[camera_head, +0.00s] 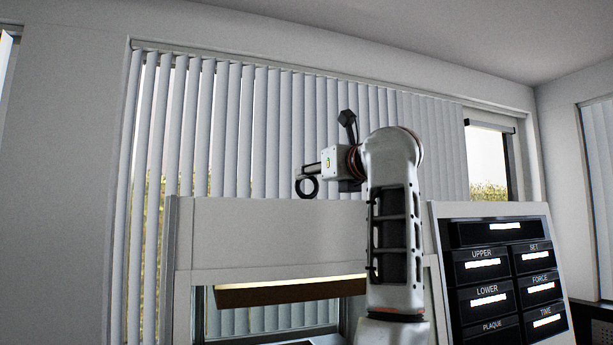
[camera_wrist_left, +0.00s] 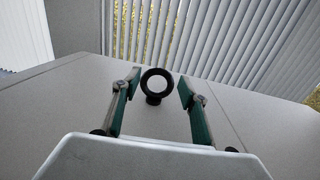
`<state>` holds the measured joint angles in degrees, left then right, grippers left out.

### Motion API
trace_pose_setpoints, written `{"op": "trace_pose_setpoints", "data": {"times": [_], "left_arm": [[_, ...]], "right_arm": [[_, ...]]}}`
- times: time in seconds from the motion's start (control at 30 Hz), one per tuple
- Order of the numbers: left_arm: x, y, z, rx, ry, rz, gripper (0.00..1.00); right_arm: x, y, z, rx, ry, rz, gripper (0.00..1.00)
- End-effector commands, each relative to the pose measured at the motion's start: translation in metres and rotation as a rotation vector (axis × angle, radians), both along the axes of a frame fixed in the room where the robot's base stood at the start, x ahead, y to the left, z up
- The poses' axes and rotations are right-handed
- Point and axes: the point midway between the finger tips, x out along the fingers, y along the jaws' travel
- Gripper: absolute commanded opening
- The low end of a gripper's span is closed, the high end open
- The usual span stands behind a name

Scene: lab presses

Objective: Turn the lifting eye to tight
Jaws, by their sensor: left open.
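The lifting eye, a black ring (camera_head: 299,187), stands upright on top of the pale press housing (camera_head: 270,240). In the left wrist view the eye (camera_wrist_left: 155,96) stands on a short dark collar, its opening facing the camera. My left gripper (camera_head: 311,169) reaches in from the right at the eye's height in the head view. In the left wrist view its green-padded fingers (camera_wrist_left: 160,83) are open, one on each side of the ring, with a gap on both sides. Whether the ring lies fully between the tips or just beyond them is hard to tell. My right gripper is in neither view.
A control panel (camera_head: 506,265) with UPPER, LOWER, SET, FORCE and TIME displays sits right of the press. Below the housing is an opening with a brown plate (camera_head: 285,292). Vertical blinds (camera_head: 250,120) hang behind. The housing top around the eye is clear.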

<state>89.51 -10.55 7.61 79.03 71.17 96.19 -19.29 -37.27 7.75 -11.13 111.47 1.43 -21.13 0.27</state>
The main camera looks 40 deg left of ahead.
Motion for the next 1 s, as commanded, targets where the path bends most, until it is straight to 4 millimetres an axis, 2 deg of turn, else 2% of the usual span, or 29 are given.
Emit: {"op": "trace_pose_setpoints", "data": {"times": [0.1,0.3,0.67,0.7,0.8,1.0], "left_arm": [[0.007,0.020,0.002,0.001,0.003,0.004,0.43],[0.016,0.040,0.001,0.001,0.002,0.002,0.43],[0.019,0.047,0.000,0.000,0.001,0.001,0.43],[0.019,0.047,0.000,0.000,0.001,0.000,0.41],[0.019,0.047,0.000,0.000,0.001,0.000,0.15],[0.019,0.047,-0.002,-0.004,-0.001,-0.019,0.14]], "right_arm": [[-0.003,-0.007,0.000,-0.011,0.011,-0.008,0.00],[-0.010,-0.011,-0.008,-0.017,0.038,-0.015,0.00],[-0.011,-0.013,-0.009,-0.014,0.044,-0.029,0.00],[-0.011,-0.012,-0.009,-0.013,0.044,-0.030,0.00],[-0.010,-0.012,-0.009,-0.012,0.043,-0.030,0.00],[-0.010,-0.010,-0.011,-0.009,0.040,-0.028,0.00]]}}
